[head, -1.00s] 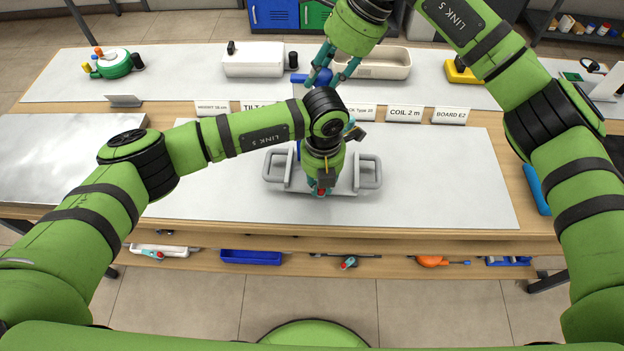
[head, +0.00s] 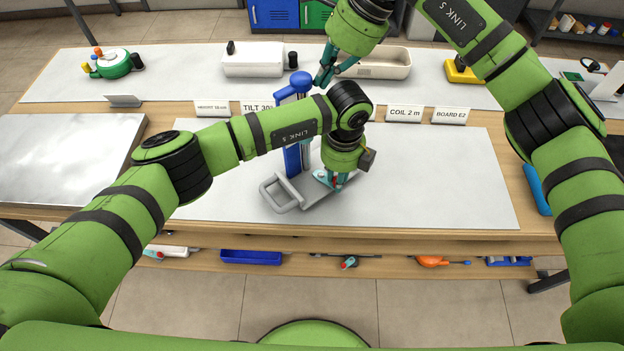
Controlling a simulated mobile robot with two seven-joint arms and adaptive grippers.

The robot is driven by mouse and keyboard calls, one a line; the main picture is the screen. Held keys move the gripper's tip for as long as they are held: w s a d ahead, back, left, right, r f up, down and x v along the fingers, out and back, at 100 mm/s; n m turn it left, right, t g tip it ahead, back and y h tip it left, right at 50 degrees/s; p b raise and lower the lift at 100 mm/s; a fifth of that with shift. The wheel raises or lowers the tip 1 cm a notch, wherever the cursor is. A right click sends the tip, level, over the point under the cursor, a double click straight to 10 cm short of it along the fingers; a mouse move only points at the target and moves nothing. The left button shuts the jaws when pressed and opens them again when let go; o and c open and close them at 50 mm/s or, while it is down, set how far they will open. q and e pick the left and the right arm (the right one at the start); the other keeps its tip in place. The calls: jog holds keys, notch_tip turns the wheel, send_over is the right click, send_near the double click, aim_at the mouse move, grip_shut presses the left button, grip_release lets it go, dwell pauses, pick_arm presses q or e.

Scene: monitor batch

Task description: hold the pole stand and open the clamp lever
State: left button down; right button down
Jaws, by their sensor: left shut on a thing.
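The pole stand has a grey base (head: 312,190) with a looped handle at its lower left end and an upright blue pole (head: 292,158). It stands turned at an angle on the pale mat. The pole's top, with a blue knob (head: 300,79), shows above my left arm, which hides the pole's middle. My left gripper (head: 329,184) points down at the base and is shut on the stand; the exact contact is hard to see. My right gripper (head: 327,80) is open, its teal fingers spread just right of the pole's top. I cannot make out the clamp lever.
Label cards, one reading COIL 2 m (head: 404,114), stand along the mat's back edge. Behind are a white box (head: 253,60), a cream tray (head: 384,64) and a green reel (head: 113,64). A metal plate (head: 62,158) lies left. The mat's right side is clear.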

pick_arm(q)
jog(key=c, duration=1)
grip_release()
jog(key=shift+s, duration=0.1)
jog(key=shift+r, duration=0.15)
